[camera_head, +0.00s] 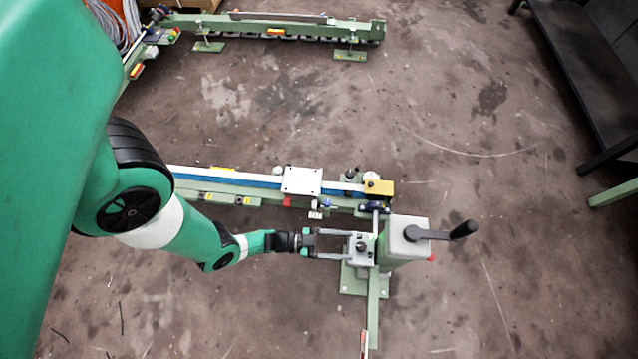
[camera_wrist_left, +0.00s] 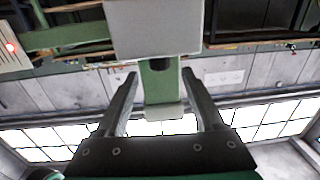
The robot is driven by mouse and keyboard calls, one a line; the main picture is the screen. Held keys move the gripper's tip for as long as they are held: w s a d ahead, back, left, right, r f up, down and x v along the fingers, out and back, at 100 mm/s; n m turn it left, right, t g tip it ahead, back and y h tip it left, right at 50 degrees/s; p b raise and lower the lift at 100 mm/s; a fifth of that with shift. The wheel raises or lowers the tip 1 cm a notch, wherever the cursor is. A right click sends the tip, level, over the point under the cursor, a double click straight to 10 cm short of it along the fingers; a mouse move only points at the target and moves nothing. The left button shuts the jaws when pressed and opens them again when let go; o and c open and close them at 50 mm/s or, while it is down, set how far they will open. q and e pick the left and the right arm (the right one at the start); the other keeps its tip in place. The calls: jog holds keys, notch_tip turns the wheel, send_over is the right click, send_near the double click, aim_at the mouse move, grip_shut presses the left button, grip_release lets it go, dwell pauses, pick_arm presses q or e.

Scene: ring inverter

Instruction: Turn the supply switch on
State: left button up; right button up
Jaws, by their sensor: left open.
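A small grey box with a dark knob on top (camera_head: 361,248) is mounted on the green stand; it may be the supply switch, but I see no readable label. My left gripper (camera_head: 347,245) is open, its two fingers pointing right at this box, one on each side of its near edge. I cannot tell whether they touch it. In the left wrist view the open fingers (camera_wrist_left: 160,74) show with a pale box above and a green post between them. My right gripper is in neither view.
A larger grey box (camera_head: 405,241) with a black crank handle (camera_head: 462,230) stands just right of the small box. A green rail with a blue strip (camera_head: 235,180) runs behind my forearm and carries a white plate (camera_head: 302,180).

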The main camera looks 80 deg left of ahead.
pick_arm(q)
jog(key=shift+s+a, duration=0.55)
jog(key=shift+s, duration=2.4)
jog(key=s+d+r+m+g+h, duration=0.1)
jog(key=d+m+g+h, duration=0.6)
jog(key=d, duration=1)
jog(key=shift+s+r+m+h, duration=0.5)
jog(key=shift+m+h, duration=1)
jog(key=shift+h, duration=1.4)
jog(key=shift+s+f, duration=0.15)
